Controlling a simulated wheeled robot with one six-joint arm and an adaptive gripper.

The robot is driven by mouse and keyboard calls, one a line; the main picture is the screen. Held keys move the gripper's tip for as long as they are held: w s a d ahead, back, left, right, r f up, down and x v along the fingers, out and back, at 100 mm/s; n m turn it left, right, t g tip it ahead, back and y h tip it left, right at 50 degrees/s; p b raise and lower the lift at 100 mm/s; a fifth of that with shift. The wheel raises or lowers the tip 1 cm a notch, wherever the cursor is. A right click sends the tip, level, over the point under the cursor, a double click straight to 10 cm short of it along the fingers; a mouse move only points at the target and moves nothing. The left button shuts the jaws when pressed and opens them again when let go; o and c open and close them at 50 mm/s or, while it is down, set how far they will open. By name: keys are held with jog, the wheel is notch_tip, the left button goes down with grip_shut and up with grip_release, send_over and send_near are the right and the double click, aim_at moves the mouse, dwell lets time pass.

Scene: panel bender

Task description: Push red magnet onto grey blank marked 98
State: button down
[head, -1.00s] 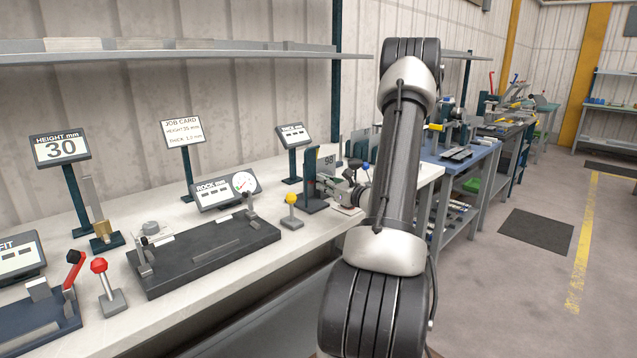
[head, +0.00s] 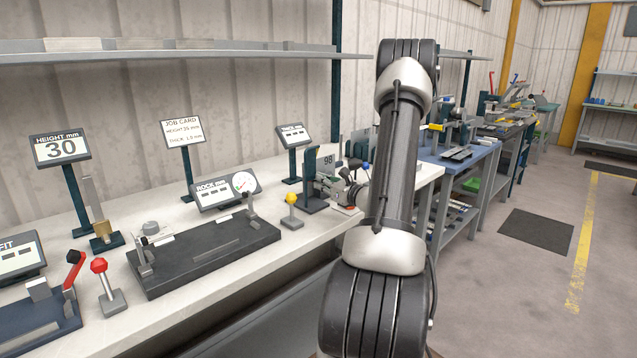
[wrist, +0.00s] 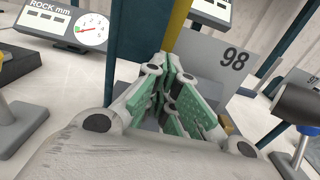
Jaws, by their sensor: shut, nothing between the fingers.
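The grey blank marked 98 (wrist: 228,62) stands upright beyond my fingers in the wrist view. In the head view it is a small grey plate (head: 328,161) beside a dark upright stand (head: 311,172). My gripper (wrist: 165,102) is shut and empty, its green-padded fingers together in front of the stand and the blank's lower left part. In the head view my gripper (head: 326,184) is small, close to the stand. Contact with the blank cannot be told.
A blue-knobbed lever (wrist: 298,104) stands right of my gripper. A yellow-knobbed lever (head: 291,200) stands left of the stand. The rock gauge (head: 226,190) is behind the dark fixture (head: 204,255).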

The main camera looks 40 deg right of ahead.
jog(key=shift+s, duration=0.1)
jog(key=shift+s+d, duration=0.15)
jog(key=shift+s, duration=1.65)
jog(key=shift+s+d, duration=0.15)
jog(key=shift+s, duration=1.65)
jog(key=shift+s+d, duration=0.15)
jog(key=shift+s, duration=1.65)
